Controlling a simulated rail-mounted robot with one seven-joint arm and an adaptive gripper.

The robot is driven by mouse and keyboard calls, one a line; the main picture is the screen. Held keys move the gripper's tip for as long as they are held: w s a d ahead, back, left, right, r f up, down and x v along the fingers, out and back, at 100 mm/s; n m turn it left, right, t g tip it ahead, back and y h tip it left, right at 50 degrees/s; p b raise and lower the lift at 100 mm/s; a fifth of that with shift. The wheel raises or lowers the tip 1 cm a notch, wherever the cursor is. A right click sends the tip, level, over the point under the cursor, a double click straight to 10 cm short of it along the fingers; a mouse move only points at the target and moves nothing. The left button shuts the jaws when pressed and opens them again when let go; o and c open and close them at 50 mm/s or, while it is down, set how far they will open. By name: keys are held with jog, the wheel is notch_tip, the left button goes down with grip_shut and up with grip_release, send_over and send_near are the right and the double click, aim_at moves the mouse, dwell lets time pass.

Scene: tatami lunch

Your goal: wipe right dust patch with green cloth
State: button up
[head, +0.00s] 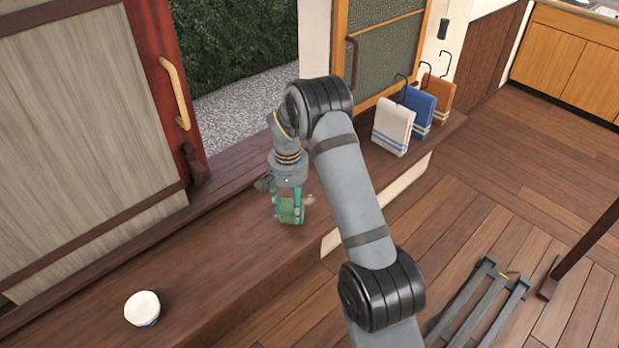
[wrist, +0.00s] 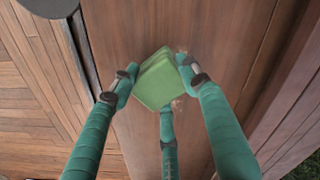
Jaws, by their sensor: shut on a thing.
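My gripper (head: 288,206) is over the raised wooden ledge, pointing down, with its teal fingers shut on the green cloth (head: 291,212). In the wrist view the folded green cloth (wrist: 155,82) sits between the fingertips of my gripper (wrist: 156,76). It lies at or very close to the wood; I cannot tell if it touches. A pale brownish dust patch (head: 309,199) shows just right of the cloth. In the wrist view bits of the dust patch (wrist: 178,104) peek out at the cloth's edges; the rest is hidden beneath cloth and fingers.
A white bowl (head: 142,308) stands on the ledge (head: 215,265) at lower left. White (head: 393,126), blue (head: 418,105) and orange (head: 440,92) towels hang on hooks at the ledge's far right end. Sliding doors line the back. The ledge between bowl and gripper is clear.

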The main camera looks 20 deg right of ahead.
jog(key=shift+r+p, duration=2.85)
jog(key=shift+r, duration=1.2)
